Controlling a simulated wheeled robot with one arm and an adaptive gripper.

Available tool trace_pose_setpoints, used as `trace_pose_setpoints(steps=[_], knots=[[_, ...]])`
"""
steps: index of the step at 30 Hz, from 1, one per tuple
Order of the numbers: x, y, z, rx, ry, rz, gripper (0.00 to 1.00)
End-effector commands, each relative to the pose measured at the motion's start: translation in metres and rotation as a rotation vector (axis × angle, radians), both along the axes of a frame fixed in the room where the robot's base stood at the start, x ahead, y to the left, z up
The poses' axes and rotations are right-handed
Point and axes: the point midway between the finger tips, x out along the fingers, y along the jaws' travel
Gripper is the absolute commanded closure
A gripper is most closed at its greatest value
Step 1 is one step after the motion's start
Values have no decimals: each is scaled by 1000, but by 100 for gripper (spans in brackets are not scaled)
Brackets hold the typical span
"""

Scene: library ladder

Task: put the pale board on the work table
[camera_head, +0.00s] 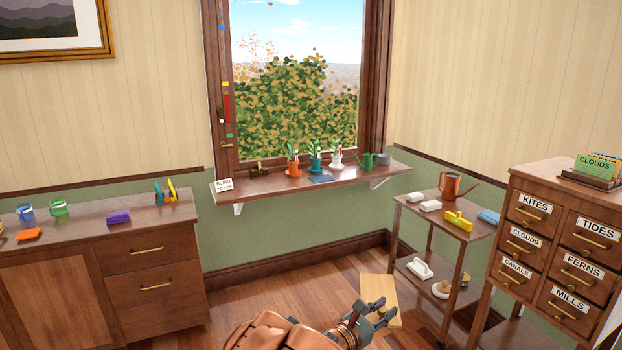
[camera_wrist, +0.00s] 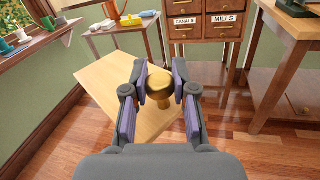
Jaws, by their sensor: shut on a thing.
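The pale board (camera_head: 376,288) is a flat, light wood panel low in front of the trolley, seen over the floor in the head view. It also shows in the wrist view (camera_wrist: 108,76), reaching out beyond my fingers. A brass-coloured knob (camera_wrist: 159,84) stands at the board, between my fingers. My gripper (camera_wrist: 159,76) is shut on this knob; its fingers also show in the head view (camera_head: 384,308). I cannot tell whether the board touches the floor. A wooden table (camera_wrist: 293,22) is partly in view at the right of the wrist view; I cannot tell if it is the work table.
A two-shelf trolley (camera_head: 448,219) with a watering can (camera_head: 454,186) and several small items stands just beyond the board. A labelled drawer cabinet (camera_head: 548,240) is at the right. A window sill (camera_head: 270,197) holds potted plants. A low cabinet (camera_head: 150,252) is at the left.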

Motion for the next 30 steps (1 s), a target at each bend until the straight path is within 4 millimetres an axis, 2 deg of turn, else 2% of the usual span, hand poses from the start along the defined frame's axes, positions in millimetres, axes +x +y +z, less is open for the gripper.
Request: trace_pose_setpoints(steps=[5,12,19,24,30], knots=[[11,0,22,-2,-5,58,100],[32,4,67,-1,-5,214,100],[42,8,107,-5,-5,378,100],[40,7,124,-3,-2,477,100],[33,3,132,-2,0,552,100]])
